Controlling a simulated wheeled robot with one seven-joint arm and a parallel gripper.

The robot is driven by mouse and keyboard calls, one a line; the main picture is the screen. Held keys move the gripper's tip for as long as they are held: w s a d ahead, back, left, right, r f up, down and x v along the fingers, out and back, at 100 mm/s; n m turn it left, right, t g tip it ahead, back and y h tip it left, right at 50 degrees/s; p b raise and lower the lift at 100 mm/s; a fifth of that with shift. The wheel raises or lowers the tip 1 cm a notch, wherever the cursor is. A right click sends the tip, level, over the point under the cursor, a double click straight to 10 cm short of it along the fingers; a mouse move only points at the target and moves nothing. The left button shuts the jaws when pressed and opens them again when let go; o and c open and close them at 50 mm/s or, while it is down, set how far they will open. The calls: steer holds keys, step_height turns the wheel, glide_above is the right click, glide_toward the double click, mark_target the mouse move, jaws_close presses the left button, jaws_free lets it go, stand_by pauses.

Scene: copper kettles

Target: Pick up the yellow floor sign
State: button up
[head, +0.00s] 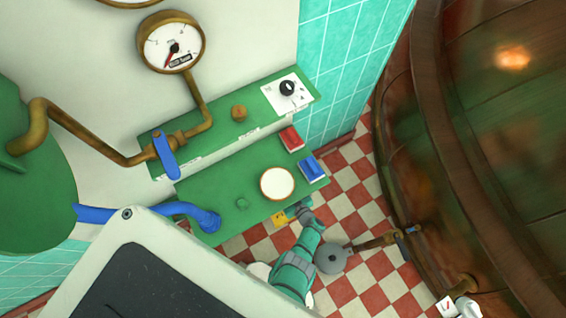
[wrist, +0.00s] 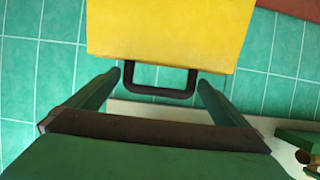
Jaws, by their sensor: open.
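The yellow floor sign (wrist: 170,30) fills the top middle of the wrist view. It is a flat yellow panel with a black loop handle (wrist: 160,97) on the edge facing me. My gripper (wrist: 158,82) is open, with one green finger on each side of the handle. Gaps show between the handle and both fingers, and nothing is gripped. In the head view, a small yellow patch (head: 281,218) shows beside the end of my arm, below the green console; I cannot tell whether it is the sign.
A large copper kettle (head: 480,130) fills the right, with a valve pipe (head: 370,243). Red and white floor tiles lie between.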

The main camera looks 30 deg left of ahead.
steer(key=shift+c, duration=0.3)
steer(key=c, duration=1.8)
steer(key=shift+r, duration=0.15)
